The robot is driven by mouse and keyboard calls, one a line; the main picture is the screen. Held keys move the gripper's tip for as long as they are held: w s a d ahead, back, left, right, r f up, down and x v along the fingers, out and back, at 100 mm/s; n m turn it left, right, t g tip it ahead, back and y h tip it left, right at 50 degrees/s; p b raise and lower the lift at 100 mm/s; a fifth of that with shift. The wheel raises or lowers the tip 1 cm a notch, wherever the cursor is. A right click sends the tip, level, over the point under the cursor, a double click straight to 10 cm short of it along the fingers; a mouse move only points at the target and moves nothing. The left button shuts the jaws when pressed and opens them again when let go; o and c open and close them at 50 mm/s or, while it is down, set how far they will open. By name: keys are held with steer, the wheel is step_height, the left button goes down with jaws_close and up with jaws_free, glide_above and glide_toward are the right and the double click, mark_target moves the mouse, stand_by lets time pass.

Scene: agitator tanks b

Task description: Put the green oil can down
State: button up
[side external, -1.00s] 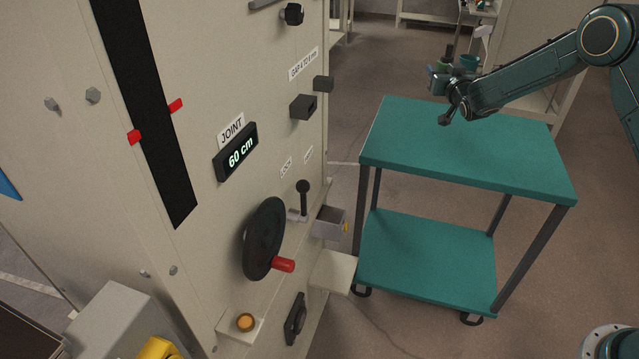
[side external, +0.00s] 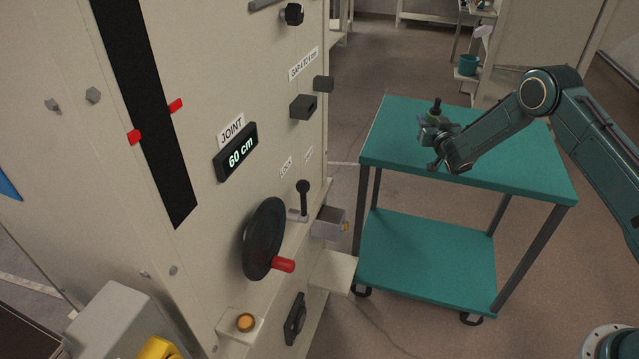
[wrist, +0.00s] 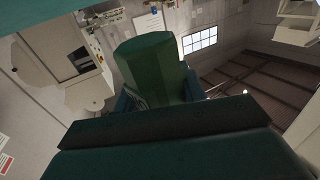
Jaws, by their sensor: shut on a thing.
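The green oil can (wrist: 152,70) is between the jaws of my gripper in the wrist view, filling the middle of the picture. In the side view its dark upper part (side external: 436,108) shows above my gripper (side external: 432,128), which is shut on it. The can looks upright there. My gripper is over the near left part of the trolley's green top (side external: 500,150). My gripper hides the can's lower part, so I cannot tell whether its base touches the top.
The trolley's top is otherwise clear, with free room to the right. A tall cream machine panel (side external: 230,60) with a black handwheel (side external: 264,238) stands left of the trolley. A teal cup (side external: 468,64) sits on a shelf behind.

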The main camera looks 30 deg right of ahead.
steer(key=shift+f, duration=0.8)
steer(key=shift+f, duration=1.9)
steer(key=o, duration=1.2)
steer(key=shift+f, duration=0.15)
steer(key=shift+c, duration=0.2)
steer(key=shift+s, duration=0.1)
steer(key=shift+v, duration=3.65)
